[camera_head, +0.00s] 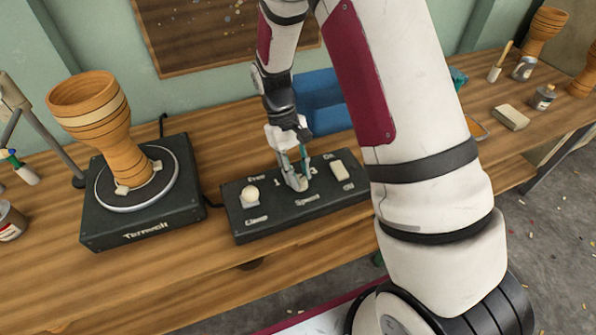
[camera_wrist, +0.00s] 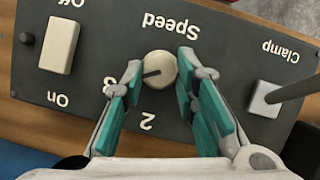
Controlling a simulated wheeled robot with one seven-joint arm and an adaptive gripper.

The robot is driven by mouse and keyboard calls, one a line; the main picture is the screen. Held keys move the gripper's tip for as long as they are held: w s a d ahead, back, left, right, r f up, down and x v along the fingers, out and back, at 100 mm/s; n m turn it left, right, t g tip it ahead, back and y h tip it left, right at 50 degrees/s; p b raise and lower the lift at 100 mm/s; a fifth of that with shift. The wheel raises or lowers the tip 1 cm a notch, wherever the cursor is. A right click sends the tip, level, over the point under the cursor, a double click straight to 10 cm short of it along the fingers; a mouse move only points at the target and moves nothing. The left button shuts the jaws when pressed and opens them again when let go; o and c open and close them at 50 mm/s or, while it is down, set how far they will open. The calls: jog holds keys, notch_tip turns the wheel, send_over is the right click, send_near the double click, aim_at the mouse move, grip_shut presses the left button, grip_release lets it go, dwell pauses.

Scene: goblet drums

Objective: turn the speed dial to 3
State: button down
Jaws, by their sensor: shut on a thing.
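The speed dial (camera_wrist: 160,70) is a round cream knob on a dark control box (camera_head: 235,228). In the wrist view it sits between the two teal fingertips of my gripper (camera_wrist: 162,62), which is shut on it. A dark pointer line on the knob runs to the picture's left and slightly down, roughly toward the partly covered "3" (camera_wrist: 109,82). The "2" (camera_wrist: 147,121) stands below the knob in that view. In the head view my gripper (camera_head: 296,172) points down onto the middle of the box, and its fingers hide most of the dial.
The box also carries a cream On/Off switch (camera_head: 339,171) and a Free/Clamp lever (camera_head: 250,195), one on each side of the dial. A turntable base (camera_head: 140,227) with a tilted wooden goblet drum (camera_head: 108,120) stands at left. A blue bin (camera_head: 322,95) is behind my gripper.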

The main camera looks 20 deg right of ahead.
jog(key=c, duration=1.3)
grip_release()
jog(key=v, duration=1.2)
